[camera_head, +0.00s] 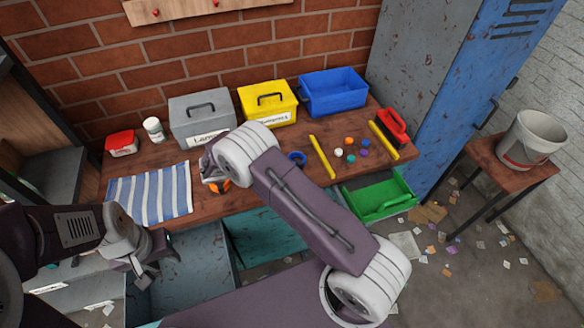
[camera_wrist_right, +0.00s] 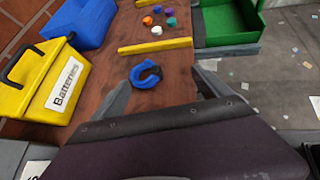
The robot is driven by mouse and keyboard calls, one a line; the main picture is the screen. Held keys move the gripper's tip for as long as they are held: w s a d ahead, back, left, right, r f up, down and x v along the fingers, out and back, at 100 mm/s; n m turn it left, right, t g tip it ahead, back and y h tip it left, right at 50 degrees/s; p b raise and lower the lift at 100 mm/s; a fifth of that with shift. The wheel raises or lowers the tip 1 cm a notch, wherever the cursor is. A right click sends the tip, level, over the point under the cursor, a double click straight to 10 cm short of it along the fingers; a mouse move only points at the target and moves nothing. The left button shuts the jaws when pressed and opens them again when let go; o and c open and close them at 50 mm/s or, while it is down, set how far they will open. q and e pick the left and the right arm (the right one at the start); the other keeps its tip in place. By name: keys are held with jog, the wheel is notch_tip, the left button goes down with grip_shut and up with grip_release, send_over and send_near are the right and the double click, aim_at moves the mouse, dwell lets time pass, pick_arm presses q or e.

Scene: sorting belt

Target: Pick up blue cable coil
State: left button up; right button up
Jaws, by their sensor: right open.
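The blue cable coil (camera_head: 297,158) lies on the wooden table just right of my right wrist in the head view. In the right wrist view the coil (camera_wrist_right: 146,75) lies flat on the wood, ahead of and between the two fingers. My right gripper (camera_wrist_right: 163,90) is open, with nothing between its fingers. In the head view its fingers are mostly hidden by my right wrist. My left gripper (camera_head: 140,270) hangs low at the left, in front of the table and away from the coil; its jaw opening is unclear.
A yellow bar (camera_head: 321,157) lies right of the coil, with several small coloured pieces beyond. A grey box (camera_head: 200,117), yellow Batteries box (camera_head: 268,103) and blue bin (camera_head: 333,92) stand behind. A striped cloth (camera_head: 150,195) lies left; a green bin (camera_head: 379,196) sits at the front right.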

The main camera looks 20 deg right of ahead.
aim_at(301, 156)
jog(key=w+f+n+t, duration=0.1)
jog(key=w+a+f+n+t+h, duration=0.1)
jog(key=w, duration=0.1)
jog(key=shift+a+b, duration=0.1)
jog(key=shift+b, duration=0.2)
jog(key=shift+w+n, duration=0.25)
jog(key=shift+n, duration=0.05)
jog(key=shift+w+d+f, duration=0.1)
jog(key=shift+d+f, duration=0.05)
jog(key=shift+d, duration=0.5)
jog(key=shift+p+x, duration=0.45)
jog(key=shift+x, duration=0.65)
jog(key=shift+d+f, duration=0.1)
jog(key=shift+d, duration=0.15)
jog(key=x, duration=0.3)
jog(key=p+x, duration=0.1)
jog(key=shift+d+f, duration=0.2)
jog(key=shift+d, duration=0.25)
jog(key=shift+d+f, duration=0.15)
pick_arm(q)
jog(key=shift+w+d+r, duration=0.1)
jog(key=shift+d+r, duration=0.25)
jog(key=shift+d, duration=0.05)
pick_arm(e)
jog(key=c, duration=1.6)
